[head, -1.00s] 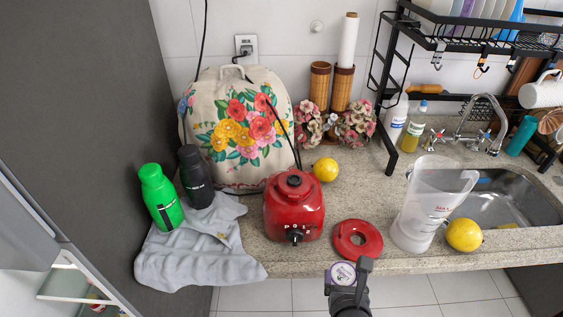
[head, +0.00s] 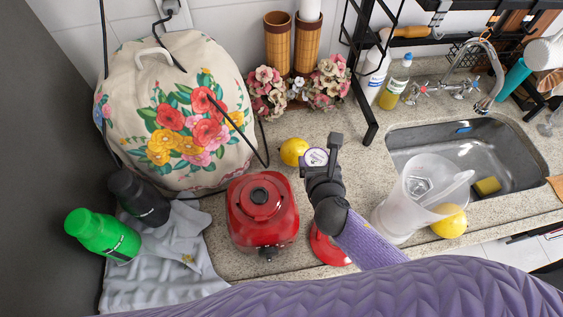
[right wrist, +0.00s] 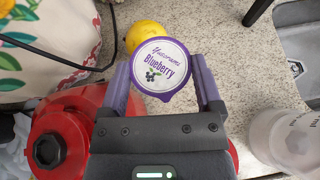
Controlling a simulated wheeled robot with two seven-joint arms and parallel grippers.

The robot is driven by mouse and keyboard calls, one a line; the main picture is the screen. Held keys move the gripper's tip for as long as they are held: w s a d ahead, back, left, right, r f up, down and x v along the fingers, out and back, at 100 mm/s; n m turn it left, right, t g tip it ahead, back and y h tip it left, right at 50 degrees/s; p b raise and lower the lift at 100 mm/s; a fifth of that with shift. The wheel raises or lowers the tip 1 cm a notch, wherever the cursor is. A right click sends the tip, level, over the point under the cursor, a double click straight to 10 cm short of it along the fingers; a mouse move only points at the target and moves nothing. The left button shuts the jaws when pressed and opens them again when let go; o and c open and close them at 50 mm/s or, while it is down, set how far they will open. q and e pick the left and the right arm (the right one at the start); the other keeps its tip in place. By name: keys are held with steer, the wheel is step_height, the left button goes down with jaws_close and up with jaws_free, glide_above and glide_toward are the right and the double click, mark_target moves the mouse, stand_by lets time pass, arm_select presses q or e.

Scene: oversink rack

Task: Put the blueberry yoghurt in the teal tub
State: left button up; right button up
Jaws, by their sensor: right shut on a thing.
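The blueberry yoghurt (head: 315,157) is a small pot with a white and purple lid. Its lid, printed "Blueberry", faces the camera in the right wrist view (right wrist: 160,66). My right gripper (head: 322,156) is shut on it, with a finger on either side (right wrist: 160,86). It holds the pot over the counter, between the red blender base (head: 262,210) and the clear jug (head: 410,205). I cannot make out a teal tub in these frames; a teal cylinder (head: 513,78) stands right of the tap. My left gripper is not in view.
A yellow lemon (head: 293,152) lies just left of the held pot. A red lid (head: 328,246) lies below my right arm. The black rack (head: 366,75) stands behind, beside the sink (head: 460,150). Green (head: 100,235) and black bottles (head: 138,198) are at left.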

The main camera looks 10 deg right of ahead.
step_height(320, 180, down, 10)
steer(key=b, duration=0.5)
steer(key=shift+s+b, duration=0.15)
steer(key=shift+b, duration=0.2)
steer(key=shift+r, duration=0.25)
steer(key=shift+f, duration=0.1)
steer(key=o, duration=1.1)
